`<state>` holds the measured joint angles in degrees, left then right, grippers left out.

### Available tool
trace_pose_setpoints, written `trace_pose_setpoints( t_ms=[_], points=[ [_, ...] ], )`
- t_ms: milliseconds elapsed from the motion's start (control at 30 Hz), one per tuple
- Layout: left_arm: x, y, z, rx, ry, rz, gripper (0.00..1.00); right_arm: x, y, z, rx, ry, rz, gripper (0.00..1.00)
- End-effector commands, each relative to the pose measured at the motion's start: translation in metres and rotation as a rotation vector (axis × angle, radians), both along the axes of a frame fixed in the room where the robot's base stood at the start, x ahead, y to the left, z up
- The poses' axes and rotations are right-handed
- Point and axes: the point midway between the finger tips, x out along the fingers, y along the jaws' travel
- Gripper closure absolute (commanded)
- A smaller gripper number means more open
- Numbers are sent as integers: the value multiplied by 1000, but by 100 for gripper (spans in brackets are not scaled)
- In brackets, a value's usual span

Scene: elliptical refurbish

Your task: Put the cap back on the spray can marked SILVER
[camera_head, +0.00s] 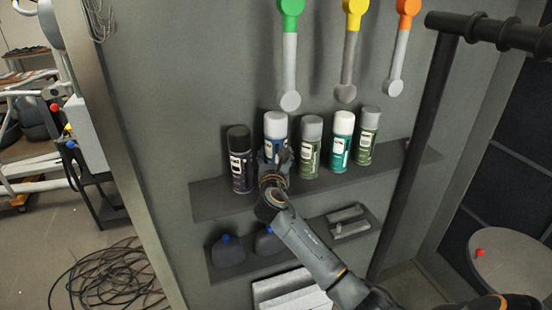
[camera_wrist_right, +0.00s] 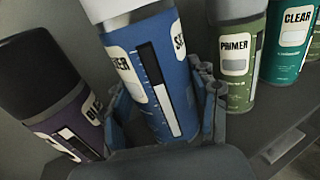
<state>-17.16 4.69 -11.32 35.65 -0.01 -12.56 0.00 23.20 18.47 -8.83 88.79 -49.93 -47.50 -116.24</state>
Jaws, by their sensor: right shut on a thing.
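The blue spray can (camera_head: 270,149) stands on the upper grey shelf, second from the left. In the wrist view its blue body (camera_wrist_right: 160,75) shows parts of a label reading "ER" and "S", which fits SILVER. A pale grey-white top (camera_head: 276,124) sits on it like a cap; its upper end is cut off in the wrist view. My right gripper (camera_head: 274,168) is shut on this can, one finger on each side of its lower body. The can looks slightly tilted in the wrist view. My left gripper is not in view.
A dark BLACK can (camera_head: 240,165) stands close on the left. A green PRIMER can (camera_head: 310,155), a teal CLEAR can (camera_head: 341,145) and another green can (camera_head: 367,140) stand to the right. The shelf (camera_head: 212,199) is bare at its left end. Dark jugs (camera_head: 228,252) sit lower.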

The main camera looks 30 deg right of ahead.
Motion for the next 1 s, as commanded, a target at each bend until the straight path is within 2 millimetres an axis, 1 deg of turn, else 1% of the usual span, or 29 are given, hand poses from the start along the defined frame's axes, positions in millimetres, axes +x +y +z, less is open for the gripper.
trace_pose_setpoints(
  t_ms=[33,100,200,267,400,467,767,867,900,967,1000],
  points=[
    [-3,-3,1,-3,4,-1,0,6,-4,3,-2,-2,-1,84],
    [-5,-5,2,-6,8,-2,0,12,-8,2,-2,-2,0,84],
    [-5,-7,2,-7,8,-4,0,15,-10,0,0,-2,1,84],
    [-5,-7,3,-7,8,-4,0,16,-11,-7,0,1,1,84],
    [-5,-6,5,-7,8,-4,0,15,-10,-28,0,3,1,84],
    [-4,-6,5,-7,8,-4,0,15,-10,-32,0,0,1,84],
    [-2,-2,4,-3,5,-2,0,15,-10,-35,-1,-2,2,84],
    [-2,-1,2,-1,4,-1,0,15,-10,-38,-1,-2,1,84],
    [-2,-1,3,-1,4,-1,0,15,-10,-39,1,1,1,32],
    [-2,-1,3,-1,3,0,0,15,-10,-38,1,1,1,20],
    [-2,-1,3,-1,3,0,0,15,-10,-39,1,1,1,17]
  ],
)
